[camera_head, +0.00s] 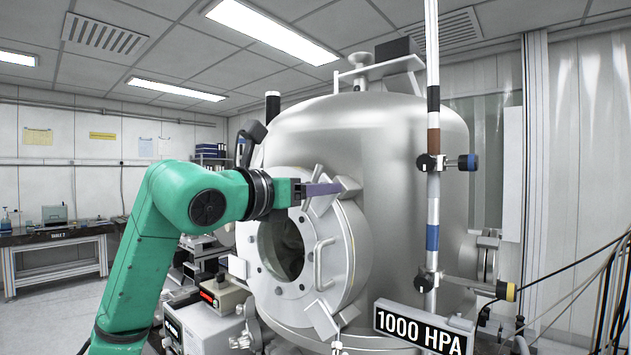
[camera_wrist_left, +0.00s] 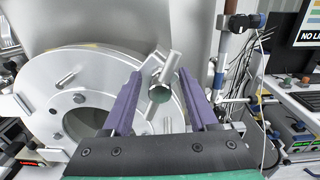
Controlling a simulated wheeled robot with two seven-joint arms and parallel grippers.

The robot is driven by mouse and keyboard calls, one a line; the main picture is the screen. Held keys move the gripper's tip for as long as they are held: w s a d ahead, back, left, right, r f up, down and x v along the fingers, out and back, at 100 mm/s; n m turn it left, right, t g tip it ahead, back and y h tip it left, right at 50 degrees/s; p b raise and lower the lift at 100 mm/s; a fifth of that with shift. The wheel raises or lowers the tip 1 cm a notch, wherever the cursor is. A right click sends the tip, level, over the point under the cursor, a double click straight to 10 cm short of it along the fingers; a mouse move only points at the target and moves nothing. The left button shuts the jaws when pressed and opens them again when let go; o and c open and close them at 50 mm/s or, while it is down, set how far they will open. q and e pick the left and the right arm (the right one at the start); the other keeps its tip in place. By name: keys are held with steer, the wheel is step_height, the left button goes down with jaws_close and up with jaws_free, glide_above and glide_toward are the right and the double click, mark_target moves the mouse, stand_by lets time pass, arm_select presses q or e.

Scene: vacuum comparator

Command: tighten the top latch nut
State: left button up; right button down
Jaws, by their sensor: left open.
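The silver vacuum chamber (camera_head: 390,150) has a round flanged door (camera_head: 345,245) with a window on its front. The top latch (camera_head: 348,187) sits at the door's upper rim. In the left wrist view, the top latch nut (camera_wrist_left: 160,94) shows its end face, with a bar of the latch (camera_wrist_left: 171,68) behind it. My left gripper (camera_head: 335,188) reaches in from the left at the latch. Its purple fingers are open, and in the wrist view (camera_wrist_left: 161,72) the nut appears between them, touching neither. I cannot tell the depth between fingertips and nut. My right gripper is not in view.
A vertical striped pole (camera_head: 433,200) with clamps stands right of the door, above a "1000 HPA" sign (camera_head: 423,327). A curved handle (camera_head: 320,262) sticks out from the door. A lower latch (camera_head: 322,318) is at its bottom rim. Instruments (camera_head: 205,325) stand lower left.

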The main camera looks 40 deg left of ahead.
arm_select(q)
steer(key=shift+s, duration=0.2)
steer(key=shift+w, duration=0.1)
steer(key=c, duration=0.3)
jaws_close()
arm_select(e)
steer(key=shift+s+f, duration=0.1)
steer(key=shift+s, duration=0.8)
arm_select(q)
steer(key=shift+m, duration=0.4)
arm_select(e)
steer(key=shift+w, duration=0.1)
arm_select(q)
steer(key=shift+m, duration=0.6)
steer(key=m+p, duration=0.1)
steer(key=m, duration=0.9)
steer(key=shift+m+h, duration=0.3)
steer(key=shift+m, duration=0.1)
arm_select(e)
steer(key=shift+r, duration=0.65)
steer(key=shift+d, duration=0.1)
